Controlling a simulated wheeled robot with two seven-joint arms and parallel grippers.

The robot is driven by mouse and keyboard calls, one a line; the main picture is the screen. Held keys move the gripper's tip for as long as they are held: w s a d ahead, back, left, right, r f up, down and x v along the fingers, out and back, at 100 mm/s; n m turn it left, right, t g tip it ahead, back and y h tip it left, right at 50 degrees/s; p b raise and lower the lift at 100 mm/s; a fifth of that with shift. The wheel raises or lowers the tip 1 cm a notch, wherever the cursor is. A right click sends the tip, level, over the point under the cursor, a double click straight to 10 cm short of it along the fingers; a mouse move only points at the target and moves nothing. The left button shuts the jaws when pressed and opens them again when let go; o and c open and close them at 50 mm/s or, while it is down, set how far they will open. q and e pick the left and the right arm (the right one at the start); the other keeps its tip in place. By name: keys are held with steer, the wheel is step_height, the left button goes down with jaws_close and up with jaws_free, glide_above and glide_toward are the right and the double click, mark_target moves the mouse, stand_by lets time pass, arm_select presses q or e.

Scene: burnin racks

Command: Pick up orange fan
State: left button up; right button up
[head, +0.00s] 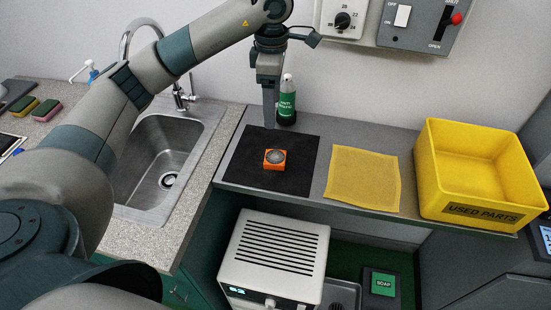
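The orange fan (275,159) is a small square orange block with a round grey top. It lies on the black mat (297,177) on the grey shelf. My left gripper (270,126) points down just behind and above the fan, near the back edge of the mat. From this side its fingers overlap into one narrow shape, so I cannot tell how far apart they are. It appears apart from the fan. My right gripper is not in view.
A green-labelled bottle (287,102) stands close behind my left gripper. A yellow cloth (363,178) and a yellow "USED PARTS" bin (484,213) are to the right. A sink (150,165) is at left. A white box-shaped unit (272,255) stands below the shelf front.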

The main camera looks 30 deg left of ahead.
arm_select(q)
steer(key=p, duration=0.5)
glide_above(275, 157)
steer(key=f, duration=1.1)
steer(key=shift+a+f, duration=0.1)
steer(key=shift+a, duration=0.25)
steer(key=shift+w+f, duration=0.1)
steer(key=shift+f, duration=0.4)
steer(key=shift+d+f+p, duration=0.1)
steer(key=shift+f+p, duration=0.2)
steer(key=shift+p, duration=0.1)
steer(key=shift+d+f+p, duration=0.2)
steer(key=shift+f+p, duration=0.5)
steer(key=shift+p, duration=0.05)
step_height(275, 157, down, 2)
steer(key=shift+f+p, duration=0.1)
steer(key=shift+p, duration=0.4)
steer(key=shift+f, duration=0.5)
